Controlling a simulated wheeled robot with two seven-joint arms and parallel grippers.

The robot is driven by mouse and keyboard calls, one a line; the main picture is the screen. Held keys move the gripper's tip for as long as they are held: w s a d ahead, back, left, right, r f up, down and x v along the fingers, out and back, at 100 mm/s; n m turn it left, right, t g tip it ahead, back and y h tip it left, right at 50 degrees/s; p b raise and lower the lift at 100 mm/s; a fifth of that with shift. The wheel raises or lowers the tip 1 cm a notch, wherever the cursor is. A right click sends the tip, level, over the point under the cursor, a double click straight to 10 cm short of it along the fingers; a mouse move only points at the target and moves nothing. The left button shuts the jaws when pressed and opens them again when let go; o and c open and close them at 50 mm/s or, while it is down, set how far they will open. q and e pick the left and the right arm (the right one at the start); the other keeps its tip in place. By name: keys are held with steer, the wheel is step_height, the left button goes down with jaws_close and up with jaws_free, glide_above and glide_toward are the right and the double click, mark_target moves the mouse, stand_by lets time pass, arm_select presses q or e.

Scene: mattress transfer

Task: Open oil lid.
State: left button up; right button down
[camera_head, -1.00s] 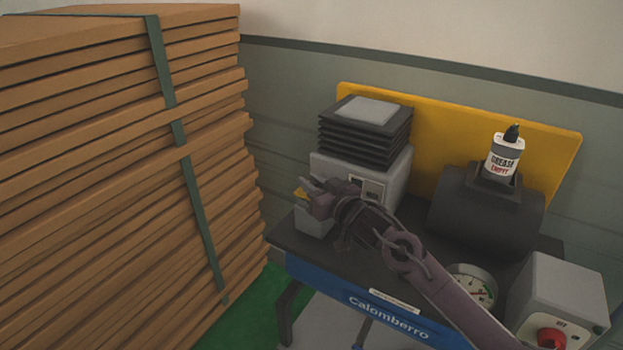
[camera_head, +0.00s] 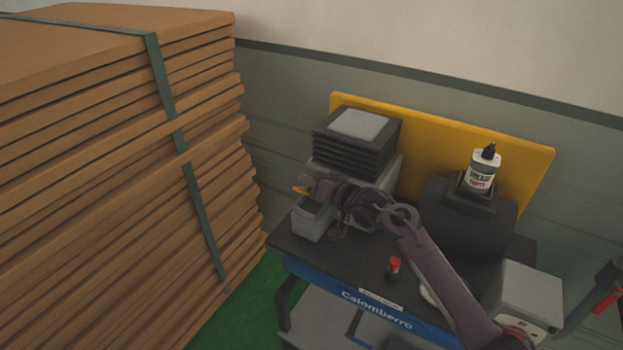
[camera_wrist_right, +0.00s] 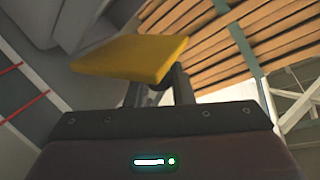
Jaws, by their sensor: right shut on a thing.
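A flat yellow piece (camera_head: 300,190), which looks like the oil lid, is at the top left of a small light grey box (camera_head: 312,221) on the machine's table. My right gripper (camera_head: 312,188) is shut on it; the fingers point left and partly hide the box top. In the right wrist view the yellow slab (camera_wrist_right: 130,58) spans across the fingers (camera_wrist_right: 160,88), which are mostly hidden behind it. How far the lid is open cannot be told. My left gripper is not in view.
A black pleated block (camera_head: 356,140) stands behind my gripper, and a dark tank with a grease bottle (camera_head: 482,172) is at the right. A red-topped knob (camera_head: 394,268) is near the table's front edge. Stacked strapped boards (camera_head: 110,170) fill the left; green floor lies between.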

stand_by(0.3)
steer(key=c, duration=1.3)
jaws_free()
steer(key=shift+s+d, duration=0.1)
steer(key=b+v, duration=0.1)
steer(key=v, duration=0.6)
steer(key=shift+s, duration=0.2)
steer(key=shift+d+r, duration=0.1)
steer(key=shift+d, duration=0.05)
